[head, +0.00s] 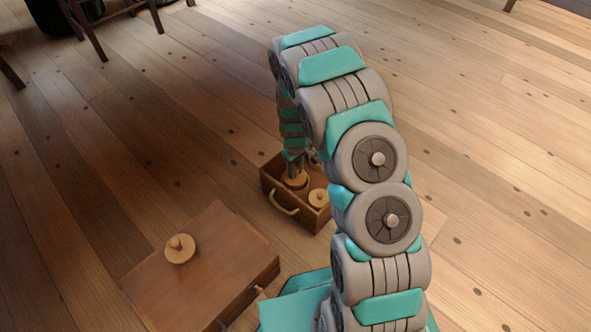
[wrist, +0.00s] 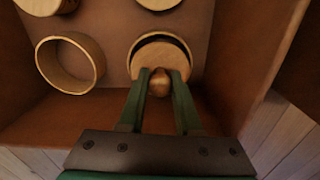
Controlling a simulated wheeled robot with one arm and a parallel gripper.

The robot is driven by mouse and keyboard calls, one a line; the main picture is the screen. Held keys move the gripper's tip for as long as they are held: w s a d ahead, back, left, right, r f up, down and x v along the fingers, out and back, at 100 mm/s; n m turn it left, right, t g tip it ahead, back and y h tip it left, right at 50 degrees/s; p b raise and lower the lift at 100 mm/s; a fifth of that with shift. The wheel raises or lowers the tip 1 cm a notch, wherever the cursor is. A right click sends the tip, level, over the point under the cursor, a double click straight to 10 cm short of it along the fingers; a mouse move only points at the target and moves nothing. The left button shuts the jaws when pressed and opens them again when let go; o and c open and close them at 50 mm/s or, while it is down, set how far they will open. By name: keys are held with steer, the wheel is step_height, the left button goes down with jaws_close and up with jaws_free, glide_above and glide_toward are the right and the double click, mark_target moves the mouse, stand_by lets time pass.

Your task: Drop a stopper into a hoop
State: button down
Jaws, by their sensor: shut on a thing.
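My gripper (wrist: 161,77) is shut on the round knob of a wooden stopper (wrist: 157,56). The stopper's disc lies within the outline of a pale wooden hoop (wrist: 160,36), with a dark gap along the far rim. I cannot tell how deep it sits. An empty hoop (wrist: 70,62) stands to the left in the wrist view. In the head view my gripper (head: 293,158) reaches down into a brown open box (head: 281,209). Another stopper (head: 318,197) shows in the box, beside my gripper. One more stopper (head: 180,248) rests on a closed wooden chest.
The closed chest (head: 215,270) stands at the front left. The box's wall (wrist: 265,60) rises close to my gripper's right. Two more round pieces (wrist: 43,4) show partly at the wrist view's top edge. Chair legs stand at the far left; open plank floor surrounds the box.

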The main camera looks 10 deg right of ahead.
steer(key=c, duration=0.5)
jaws_free()
steer(key=shift+o, duration=0.3)
steer(key=o, duration=0.3)
steer(key=shift+r, duration=0.9)
steer(key=shift+r+p, duration=1.15)
steer(key=shift+r, duration=2.2)
